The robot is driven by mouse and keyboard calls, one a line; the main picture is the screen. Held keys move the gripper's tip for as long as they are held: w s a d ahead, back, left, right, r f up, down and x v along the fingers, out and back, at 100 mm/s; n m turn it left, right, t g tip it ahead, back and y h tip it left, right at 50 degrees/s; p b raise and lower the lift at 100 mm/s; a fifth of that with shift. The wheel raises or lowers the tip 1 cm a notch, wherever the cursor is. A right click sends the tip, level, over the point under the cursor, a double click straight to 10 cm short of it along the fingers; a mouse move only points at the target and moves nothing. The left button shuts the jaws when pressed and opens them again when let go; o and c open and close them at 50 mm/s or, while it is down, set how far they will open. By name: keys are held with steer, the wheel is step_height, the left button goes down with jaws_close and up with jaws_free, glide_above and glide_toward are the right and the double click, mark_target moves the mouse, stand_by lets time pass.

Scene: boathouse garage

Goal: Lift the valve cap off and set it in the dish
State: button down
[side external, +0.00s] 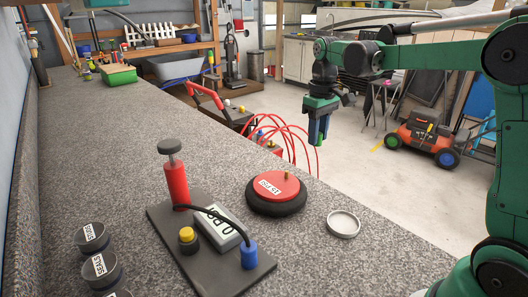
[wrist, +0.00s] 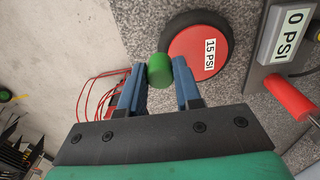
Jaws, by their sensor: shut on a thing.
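My gripper (wrist: 160,76) is shut on the green valve cap (wrist: 160,71), which sits between its blue fingertips in the wrist view. In the side external view my gripper (side external: 318,142) is up in the air, behind and right of the wheel, apart from it; the cap is hard to make out there. The wheel (side external: 262,207), a black tyre with a red hub marked 15 PSI, lies flat on the bench. A bare brass-coloured valve stem (side external: 286,176) stands on it. The shallow round dish (side external: 343,232) lies right of the wheel and looks empty.
A dark board (side external: 200,262) holds a red pump (side external: 176,184), a gauge reading 0 PSI and a black hose. Several dark labelled cups (side external: 92,238) stand at the front left. Red looped hoses (side external: 296,140) rise beyond the bench edge. The speckled bench around the dish is clear.

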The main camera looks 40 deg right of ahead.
glide_toward(343, 224)
stand_by(0.3)
steer(key=shift+f, duration=2.45)
steer(key=shift+f, duration=0.15)
steer(key=shift+f, duration=0.6)
steer(key=shift+f, duration=0.25)
